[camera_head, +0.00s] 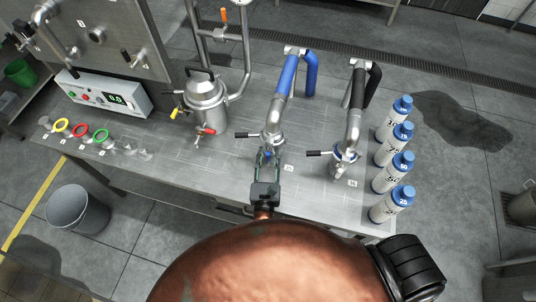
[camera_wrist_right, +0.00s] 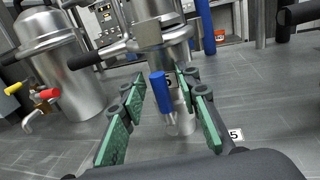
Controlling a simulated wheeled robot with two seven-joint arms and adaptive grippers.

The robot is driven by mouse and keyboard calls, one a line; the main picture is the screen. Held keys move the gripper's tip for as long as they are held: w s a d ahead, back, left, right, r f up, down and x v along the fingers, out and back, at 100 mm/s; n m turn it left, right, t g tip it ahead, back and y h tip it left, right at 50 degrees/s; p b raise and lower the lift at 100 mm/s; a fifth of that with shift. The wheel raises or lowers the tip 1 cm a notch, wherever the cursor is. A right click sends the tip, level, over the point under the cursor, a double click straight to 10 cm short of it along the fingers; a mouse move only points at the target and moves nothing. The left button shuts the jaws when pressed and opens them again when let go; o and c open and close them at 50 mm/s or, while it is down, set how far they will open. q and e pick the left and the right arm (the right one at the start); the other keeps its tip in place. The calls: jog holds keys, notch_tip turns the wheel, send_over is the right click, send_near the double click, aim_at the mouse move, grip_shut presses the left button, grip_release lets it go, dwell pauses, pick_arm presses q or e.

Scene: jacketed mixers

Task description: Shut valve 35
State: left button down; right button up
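A steel outlet (camera_head: 273,125) on the blue-sleeved pipe (camera_head: 288,76) stands on the metal table, with a black-gripped lever (camera_head: 246,135) sticking out to the left. In the right wrist view a small blue handle (camera_wrist_right: 159,91) hangs upright below this fitting, between my green-padded fingers. My right gripper (camera_head: 267,155) is open around the blue handle, with gaps visible on both sides; it also shows in the wrist view (camera_wrist_right: 160,105). A label beside it (camera_wrist_right: 235,134) seems to end in 5; its full number is unclear. My left gripper is out of view.
A second outlet (camera_head: 345,153) on a black-sleeved pipe stands to the right, with several blue-capped bottles (camera_head: 389,176) beyond it. A steel vessel (camera_head: 206,103) with red and yellow handles stands left. A control box (camera_head: 104,95) and coloured rings (camera_head: 80,131) lie farther left.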

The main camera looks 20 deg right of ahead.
jog(key=shift+c, duration=0.7)
grip_shut()
